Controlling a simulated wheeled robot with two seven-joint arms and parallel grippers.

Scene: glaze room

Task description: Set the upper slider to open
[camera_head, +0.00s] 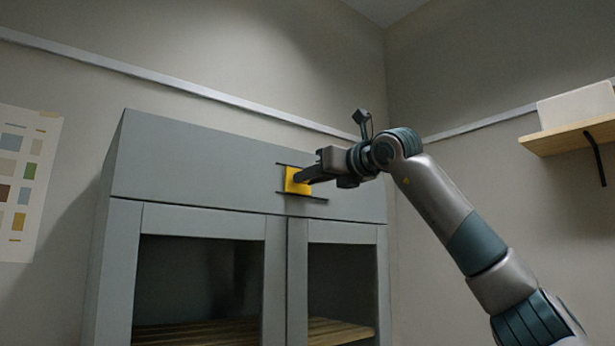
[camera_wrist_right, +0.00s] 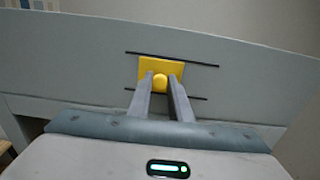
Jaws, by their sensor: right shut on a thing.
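The slider is a yellow plate (camera_head: 292,181) with a round yellow knob, on the upper grey panel of the cabinet. It sits between two dark horizontal rails (camera_head: 310,199). In the right wrist view the plate (camera_wrist_right: 148,66) lies towards the left part of the rails, and the knob (camera_wrist_right: 160,81) is between my fingertips. My right gripper (camera_head: 303,177) reaches in from the right and is shut on the knob; it also shows in the right wrist view (camera_wrist_right: 160,83). No lettering shows by the rails. My left gripper is not in view.
The grey cabinet (camera_head: 190,160) has framed openings below the panel, with wooden slats (camera_head: 200,332) inside. A wooden wall shelf (camera_head: 570,136) with a pale box (camera_head: 577,106) is at the right. A colour chart (camera_head: 25,180) hangs on the left wall.

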